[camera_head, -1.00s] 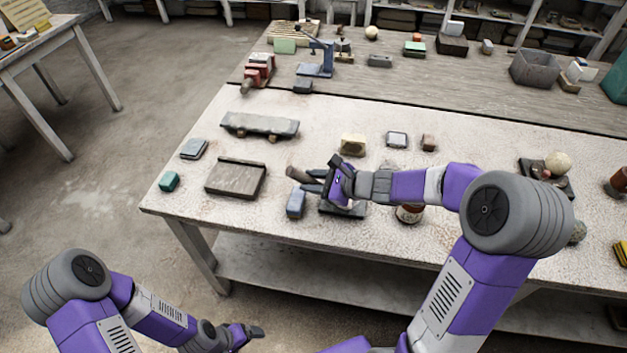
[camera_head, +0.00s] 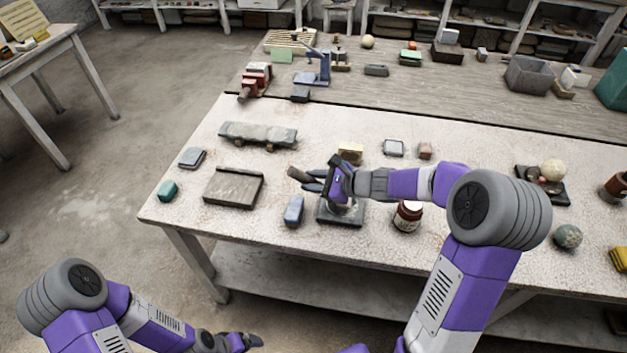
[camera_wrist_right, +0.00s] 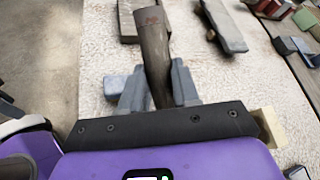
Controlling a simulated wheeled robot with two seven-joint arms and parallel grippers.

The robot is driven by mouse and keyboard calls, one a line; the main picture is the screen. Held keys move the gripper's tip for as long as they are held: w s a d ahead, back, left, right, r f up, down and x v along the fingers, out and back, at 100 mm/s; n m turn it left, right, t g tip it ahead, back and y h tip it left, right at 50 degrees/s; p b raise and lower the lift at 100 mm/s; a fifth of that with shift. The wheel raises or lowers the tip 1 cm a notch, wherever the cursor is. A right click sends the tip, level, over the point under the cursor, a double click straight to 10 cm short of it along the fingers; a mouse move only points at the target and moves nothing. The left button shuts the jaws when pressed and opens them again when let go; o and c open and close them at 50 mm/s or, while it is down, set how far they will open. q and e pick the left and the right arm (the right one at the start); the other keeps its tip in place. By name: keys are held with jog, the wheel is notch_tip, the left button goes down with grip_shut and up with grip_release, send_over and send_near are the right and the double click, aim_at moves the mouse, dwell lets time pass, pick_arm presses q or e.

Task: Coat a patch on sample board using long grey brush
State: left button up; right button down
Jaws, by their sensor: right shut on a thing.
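The long grey brush (camera_head: 298,174) is in my right gripper (camera_head: 313,181), which is shut on it above the table. In the right wrist view its dark grey-brown handle (camera_wrist_right: 153,45), with a red mark at the far end, stands between the two blue-grey fingers (camera_wrist_right: 153,88). Its bristles are hidden. A flat brown-grey board (camera_head: 233,187) with a raised back edge lies left of the gripper; I cannot tell for sure that it is the sample board. My left gripper (camera_head: 254,341) is low, off the table's front; its jaw state is unclear.
A dark stand (camera_head: 328,219) with a pale round thing sits under my right gripper. A blue block (camera_head: 293,211) is beside it, and a red-brown jar (camera_head: 407,216) is to its right. A long grey slab (camera_head: 258,134) lies behind the board.

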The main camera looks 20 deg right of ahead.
jog(key=shift+w+d+f, duration=0.1)
jog(key=shift+w+d, duration=0.15)
jog(key=shift+w, duration=0.1)
dwell(1.5)
jog(key=shift+s+a+r, duration=0.35)
jog(key=shift+s, duration=0.15)
jog(key=shift+s+a+r, duration=0.3)
jog(key=shift+s+r, duration=0.05)
jog(key=shift+s, duration=0.15)
jog(key=shift+w+d, duration=0.1)
jog(key=shift+w, duration=0.05)
